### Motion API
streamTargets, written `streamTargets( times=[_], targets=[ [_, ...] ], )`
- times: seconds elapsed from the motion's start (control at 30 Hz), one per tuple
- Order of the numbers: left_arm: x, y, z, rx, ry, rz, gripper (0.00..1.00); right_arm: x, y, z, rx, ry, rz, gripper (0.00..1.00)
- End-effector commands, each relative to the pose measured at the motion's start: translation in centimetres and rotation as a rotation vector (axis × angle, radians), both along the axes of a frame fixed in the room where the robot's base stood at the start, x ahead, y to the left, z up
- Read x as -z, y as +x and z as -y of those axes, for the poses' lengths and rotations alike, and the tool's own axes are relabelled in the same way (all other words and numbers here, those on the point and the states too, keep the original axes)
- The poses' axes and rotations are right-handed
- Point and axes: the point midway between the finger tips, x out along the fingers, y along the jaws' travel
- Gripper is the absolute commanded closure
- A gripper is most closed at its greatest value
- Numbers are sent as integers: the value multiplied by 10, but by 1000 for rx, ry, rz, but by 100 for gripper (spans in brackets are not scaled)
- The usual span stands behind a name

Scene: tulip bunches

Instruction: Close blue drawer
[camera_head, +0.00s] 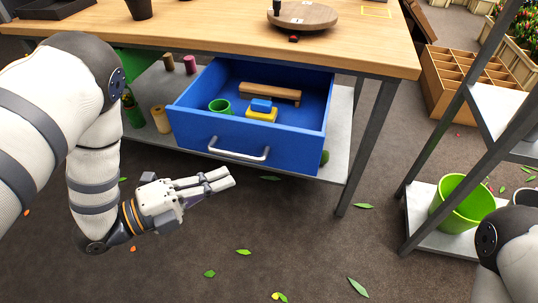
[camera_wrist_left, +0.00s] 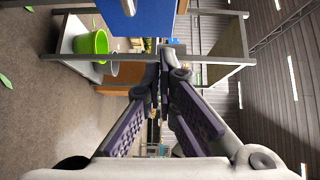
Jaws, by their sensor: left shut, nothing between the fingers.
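The blue drawer (camera_head: 250,142) hangs open under the wooden workbench in the head view, with a silver bar handle (camera_head: 238,150) on its front. Inside lie a green cup (camera_head: 220,106), a brown wooden bar (camera_head: 270,92), and blue and yellow blocks. My left gripper (camera_head: 222,178) is shut and empty, below and in front of the drawer, apart from the handle. In the left wrist view its fingers (camera_wrist_left: 158,90) are together, and part of a blue panel (camera_wrist_left: 127,18) shows at the top. My right gripper is out of view; only part of my right arm shows.
The workbench top (camera_head: 340,45) carries a round wooden board (camera_head: 303,17) above the drawer. A lower shelf (camera_head: 337,160) holds spools. At right stand a metal rack with a green bucket (camera_head: 462,203) and a wooden crate (camera_head: 465,75). Leaves litter the open floor.

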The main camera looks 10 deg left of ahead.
Motion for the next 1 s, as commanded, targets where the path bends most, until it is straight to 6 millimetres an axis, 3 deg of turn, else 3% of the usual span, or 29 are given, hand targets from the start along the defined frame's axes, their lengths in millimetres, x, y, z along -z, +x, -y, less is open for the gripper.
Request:
streamTargets(
  times=[0.17, 0.53, 0.73, 1.0],
  targets=[
    [-8, 13, 15, 15, 3, 41, 100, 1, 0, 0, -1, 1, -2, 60],
    [-7, 68, 73, 11, 2, 36, 100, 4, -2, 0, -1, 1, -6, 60],
    [-7, 99, 74, 8, 2, 35, 100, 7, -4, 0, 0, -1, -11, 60],
    [-7, 109, 74, 7, 2, 32, 100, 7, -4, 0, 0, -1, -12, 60]
  ],
)
